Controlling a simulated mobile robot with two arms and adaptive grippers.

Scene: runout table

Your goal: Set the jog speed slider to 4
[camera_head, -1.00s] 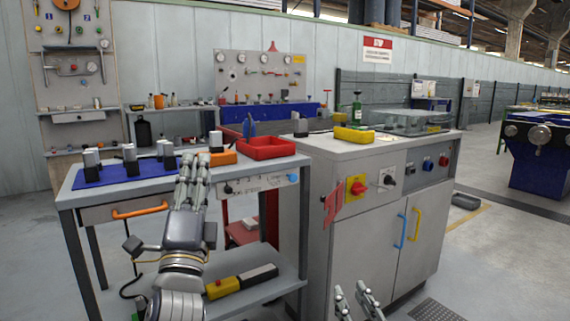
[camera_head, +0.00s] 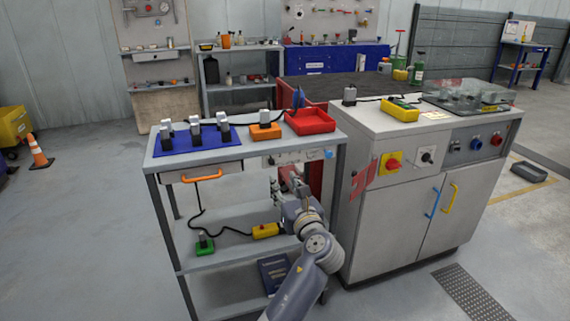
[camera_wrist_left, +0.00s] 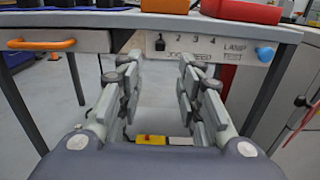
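The jog speed slider has a small black knob (camera_wrist_left: 160,43) on a pale panel (camera_wrist_left: 216,47) at the table's front edge. In the left wrist view the knob stands at the left end of the scale, left of the printed 2, 3 and 4. In the head view the panel (camera_head: 300,157) shows small under the tabletop. My left gripper (camera_head: 284,182) is just below and in front of it. In the left wrist view its two fingers (camera_wrist_left: 158,64) are spread apart with nothing between them, and the knob is beyond their tips. My right gripper is not in view.
A blue lamp knob (camera_wrist_left: 264,53) is at the panel's right. A drawer with an orange handle (camera_head: 202,176) is to the left. A red tray (camera_head: 311,122) and an orange box (camera_head: 265,130) stand on the tabletop. A grey cabinet (camera_head: 390,220) stands at the right.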

